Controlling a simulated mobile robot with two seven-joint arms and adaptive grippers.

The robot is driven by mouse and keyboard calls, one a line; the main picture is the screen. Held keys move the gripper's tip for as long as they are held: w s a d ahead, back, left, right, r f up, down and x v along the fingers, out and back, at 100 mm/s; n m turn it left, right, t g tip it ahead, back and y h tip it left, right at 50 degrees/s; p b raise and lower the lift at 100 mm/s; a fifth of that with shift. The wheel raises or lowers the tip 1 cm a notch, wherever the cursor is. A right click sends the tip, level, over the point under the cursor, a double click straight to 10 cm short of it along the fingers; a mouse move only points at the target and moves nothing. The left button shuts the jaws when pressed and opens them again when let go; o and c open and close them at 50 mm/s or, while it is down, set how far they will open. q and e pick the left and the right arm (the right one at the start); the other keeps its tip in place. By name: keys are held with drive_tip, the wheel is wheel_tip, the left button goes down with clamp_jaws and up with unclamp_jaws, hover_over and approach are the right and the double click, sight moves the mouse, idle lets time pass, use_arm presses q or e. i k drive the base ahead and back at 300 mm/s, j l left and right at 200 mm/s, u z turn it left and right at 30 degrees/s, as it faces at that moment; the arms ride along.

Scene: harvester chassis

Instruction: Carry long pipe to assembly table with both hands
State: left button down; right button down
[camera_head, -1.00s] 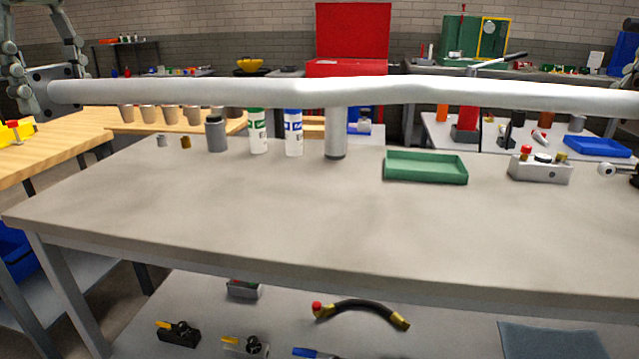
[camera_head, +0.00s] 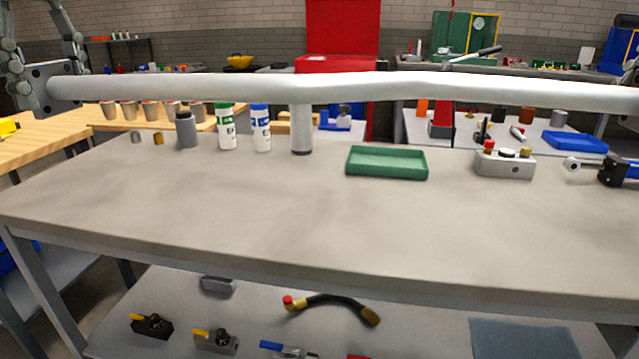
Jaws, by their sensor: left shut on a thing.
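A long pale grey pipe (camera_head: 200,87) spans nearly the whole width of the head view, roughly level, with a slight bend right of the middle. It is held up in front of me, and the table shows beyond and below it. My left gripper (camera_head: 45,87) is at the pipe's left end, shut on it.
On the table are a green tray (camera_head: 387,174), a grey block with coloured caps (camera_head: 505,163), two white bottles, a grey cylinder (camera_head: 301,135) and a black-and-blue tool (camera_head: 612,171). The lower shelf holds a hose (camera_head: 335,304). A wooden table (camera_head: 50,137) stands left.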

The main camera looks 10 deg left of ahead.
sight(595, 237)
drive_tip(key=i+l, duration=0.1)
drive_tip(key=l, duration=1.35)
drive_tip(key=i+l, duration=0.15)
drive_tip(key=l, duration=0.2)
drive_tip(key=i+l, duration=0.1)
drive_tip(key=l, duration=0.25)
drive_tip(key=i+l, duration=0.15)
drive_tip(key=l, duration=0.2)
